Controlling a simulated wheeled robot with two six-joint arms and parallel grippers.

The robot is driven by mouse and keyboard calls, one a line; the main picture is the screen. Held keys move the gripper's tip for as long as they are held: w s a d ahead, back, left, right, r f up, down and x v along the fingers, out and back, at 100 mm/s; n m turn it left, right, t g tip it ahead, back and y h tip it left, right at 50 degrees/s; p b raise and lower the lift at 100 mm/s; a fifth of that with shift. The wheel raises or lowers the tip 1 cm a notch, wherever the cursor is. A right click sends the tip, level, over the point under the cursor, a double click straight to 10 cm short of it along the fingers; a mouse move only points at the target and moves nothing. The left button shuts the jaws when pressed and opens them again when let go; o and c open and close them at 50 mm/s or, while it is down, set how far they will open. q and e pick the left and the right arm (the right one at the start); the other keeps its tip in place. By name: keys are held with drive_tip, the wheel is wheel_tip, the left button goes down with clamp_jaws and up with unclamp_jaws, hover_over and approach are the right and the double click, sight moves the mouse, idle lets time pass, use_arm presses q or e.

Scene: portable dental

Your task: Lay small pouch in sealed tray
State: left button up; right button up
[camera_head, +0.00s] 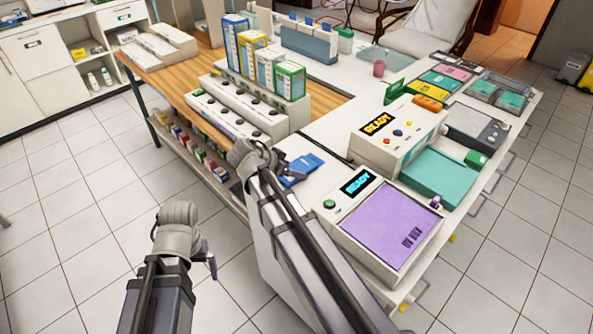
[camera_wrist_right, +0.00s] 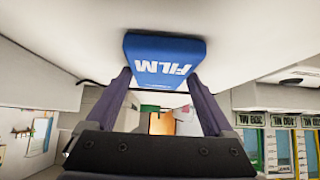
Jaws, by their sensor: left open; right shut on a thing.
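A small blue pouch marked FILM (camera_head: 302,168) is at the table's near edge, left of the purple UV box. In the right wrist view the blue pouch (camera_wrist_right: 163,58) sits between the two fingertips of my right gripper (camera_wrist_right: 160,82), which is shut on it. My right gripper (camera_head: 284,170) partly hides the pouch's left end in the head view. My left gripper (camera_head: 211,266) is open and empty over the floor. Two grey trays with teal contents stand at the far right, one of them here (camera_head: 482,86); I cannot tell which is the sealed tray.
The purple-lidded UV box (camera_head: 385,228) and a READY machine (camera_head: 396,137) stand right of the pouch. A teal pad (camera_head: 440,172) lies beyond. Tall coloured boxes (camera_head: 290,82) stand on a white rack at left. A pink cup (camera_head: 379,68) is farther back.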

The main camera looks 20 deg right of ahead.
drive_tip(key=c, duration=0.3)
drive_tip(key=shift+r, duration=0.1)
wheel_tip(320, 180, up, 10)
drive_tip(key=p, duration=1)
